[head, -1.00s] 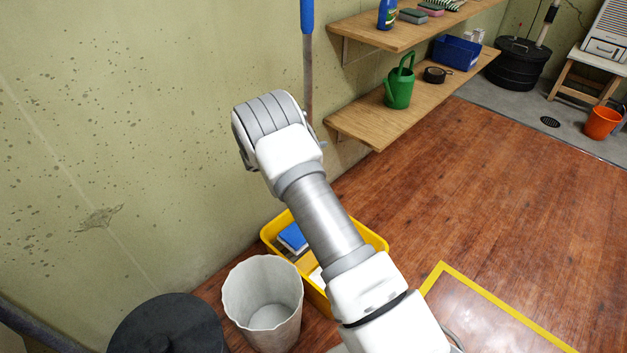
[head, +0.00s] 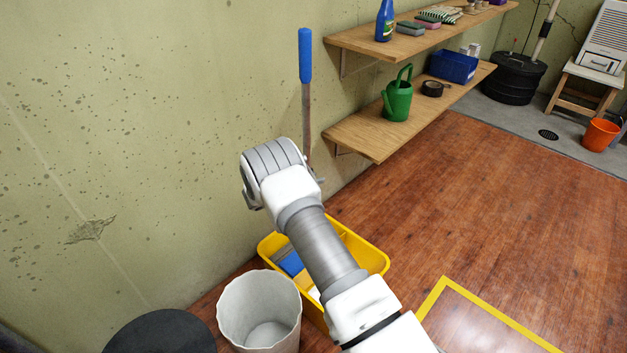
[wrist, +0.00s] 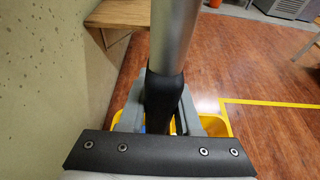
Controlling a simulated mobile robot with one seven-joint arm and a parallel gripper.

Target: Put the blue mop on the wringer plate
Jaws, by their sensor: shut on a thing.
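The mop has a blue handle grip (head: 305,55) and a thin shaft running down behind my wrist in the head view. In the wrist view its grey metal pole (wrist: 174,35) and black sleeve stand between my grey fingers. My gripper (wrist: 163,110) is shut on the mop and holds it nearly upright. A yellow bucket (head: 378,262) stands on the floor below, and its rim (wrist: 217,124) shows behind my fingers in the wrist view. A blue piece (head: 291,264) lies inside it; I cannot tell whether this is the wringer plate. The mop's lower end is hidden.
A white bin (head: 232,315) and a dark round lid (head: 160,335) are beside the bucket. The wall is close on the left. Wooden shelves (head: 365,140) hold a green watering can (head: 397,100) and other items. The wooden floor (head: 480,200) to the right is open.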

